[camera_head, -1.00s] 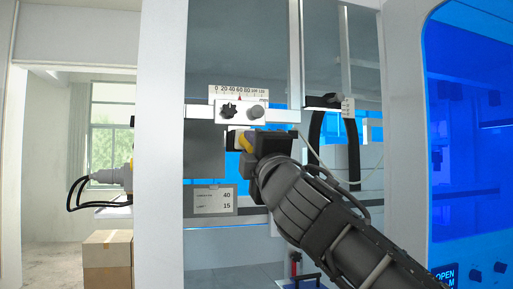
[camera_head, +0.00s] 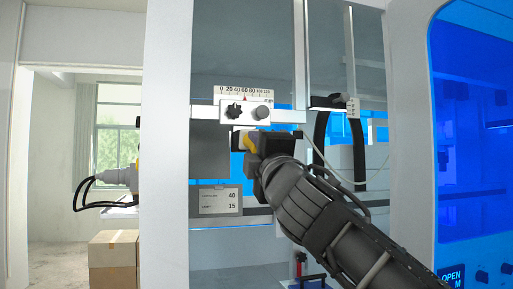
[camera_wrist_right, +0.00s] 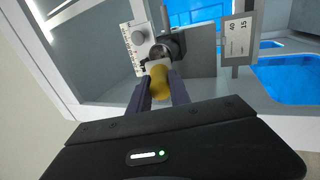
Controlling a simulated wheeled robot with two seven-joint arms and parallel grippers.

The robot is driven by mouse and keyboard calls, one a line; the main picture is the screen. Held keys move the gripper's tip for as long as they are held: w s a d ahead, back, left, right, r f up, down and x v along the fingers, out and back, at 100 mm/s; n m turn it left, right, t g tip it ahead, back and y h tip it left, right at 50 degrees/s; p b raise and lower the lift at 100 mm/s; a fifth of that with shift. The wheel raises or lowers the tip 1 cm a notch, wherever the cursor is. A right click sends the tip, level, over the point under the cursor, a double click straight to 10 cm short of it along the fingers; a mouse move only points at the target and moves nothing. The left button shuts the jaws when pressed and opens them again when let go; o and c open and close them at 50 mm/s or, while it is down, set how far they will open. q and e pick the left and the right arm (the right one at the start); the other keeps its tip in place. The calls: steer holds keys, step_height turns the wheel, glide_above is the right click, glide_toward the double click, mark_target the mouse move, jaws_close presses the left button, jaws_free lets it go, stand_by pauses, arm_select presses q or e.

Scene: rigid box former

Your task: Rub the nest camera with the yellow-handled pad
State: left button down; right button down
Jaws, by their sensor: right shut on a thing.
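The yellow-handled pad shows its yellow handle (camera_head: 248,142) in the head view and in the wrist view (camera_wrist_right: 159,83). My right gripper (camera_head: 254,145) is shut on this handle; its two fingers straddle it in the wrist view (camera_wrist_right: 159,92). The pale pad head points away from the gripper. A dark round part that looks like the nest camera (camera_wrist_right: 172,46) sits just beyond the pad head. The two appear very close, but I cannot tell whether they touch. In the head view the pad and gripper hide most of it. My left gripper is not in view.
A white bracket with a scale (camera_head: 245,96) and two knobs is just above the gripper. A label plate (camera_head: 219,201) marked 40 and 15 hangs below. A black hose (camera_head: 321,145) and white frame post (camera_head: 167,150) flank the space. Cardboard boxes (camera_head: 113,262) stand outside at left.

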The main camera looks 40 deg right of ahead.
steer(key=shift+w+d, duration=0.2)
steer(key=shift+w, duration=0.35)
steer(key=shift+s, duration=0.1)
steer(key=d, duration=0.2)
steer(key=s+d+p, duration=0.1)
steer(key=shift+s+d, duration=0.2)
steer(key=shift+d, duration=0.15)
steer(key=shift+w+a, duration=0.1)
stand_by(0.4)
